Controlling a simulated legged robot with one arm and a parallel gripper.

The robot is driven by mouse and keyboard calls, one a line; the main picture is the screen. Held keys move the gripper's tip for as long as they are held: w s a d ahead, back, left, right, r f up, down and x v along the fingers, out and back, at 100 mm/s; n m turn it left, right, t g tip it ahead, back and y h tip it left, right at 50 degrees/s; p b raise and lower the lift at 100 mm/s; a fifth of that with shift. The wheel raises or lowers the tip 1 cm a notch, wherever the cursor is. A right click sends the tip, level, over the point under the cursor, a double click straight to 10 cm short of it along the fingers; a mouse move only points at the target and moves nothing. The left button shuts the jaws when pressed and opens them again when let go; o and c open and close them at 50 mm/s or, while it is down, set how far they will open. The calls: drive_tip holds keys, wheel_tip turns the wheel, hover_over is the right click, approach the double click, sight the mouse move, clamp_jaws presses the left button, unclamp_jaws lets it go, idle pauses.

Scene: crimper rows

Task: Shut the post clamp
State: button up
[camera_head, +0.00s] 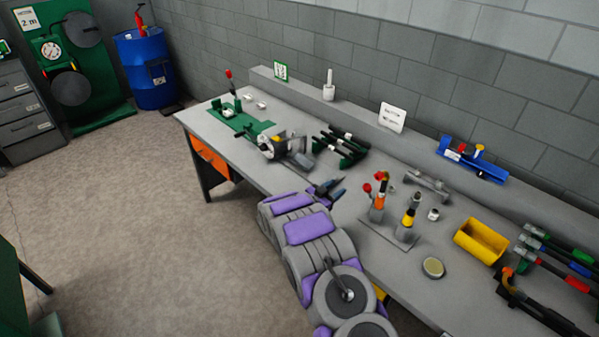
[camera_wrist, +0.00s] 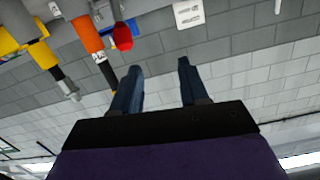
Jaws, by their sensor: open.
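An orange post (camera_head: 378,202) with a red knob (camera_head: 367,187) and a dark curved top stands on a grey plate (camera_head: 388,235) on the bench. A yellow post (camera_head: 407,222) stands beside it. I cannot tell for certain which part is the post clamp, or whether it is shut. My gripper (camera_head: 341,188) is open and empty, to the left of the orange post and apart from it. In the wrist view my gripper (camera_wrist: 156,76) shows two spread fingers. There the orange post (camera_wrist: 88,34), red knob (camera_wrist: 123,37) and yellow post (camera_wrist: 38,45) show at upper left.
Black-and-green tools (camera_head: 340,147) lie behind my gripper. A grey device (camera_head: 280,147) and a green base (camera_head: 238,121) are farther left. A grey bracket (camera_head: 427,184), a yellow bin (camera_head: 481,240) and a round tin (camera_head: 433,268) are near the posts. A wall bounds the bench.

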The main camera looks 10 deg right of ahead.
drive_tip(key=w+a+r+n+t+y+b, duration=0.2)
drive_tip(key=w+a+r+n+y, duration=0.15)
drive_tip(key=a+r+y, duration=0.3)
drive_tip(key=s+a+r+n+g+y+b, duration=0.1)
drive_tip(key=s+a+r+n+y, duration=0.2)
drive_tip(key=s+a+r+y, duration=0.2)
drive_tip(key=shift+s+a+r+y+b, duration=0.15)
drive_tip(key=shift+s+a+y+b, duration=0.2)
drive_tip(key=shift+s+a+y, duration=0.15)
drive_tip(key=shift+d, duration=0.1)
idle(0.3)
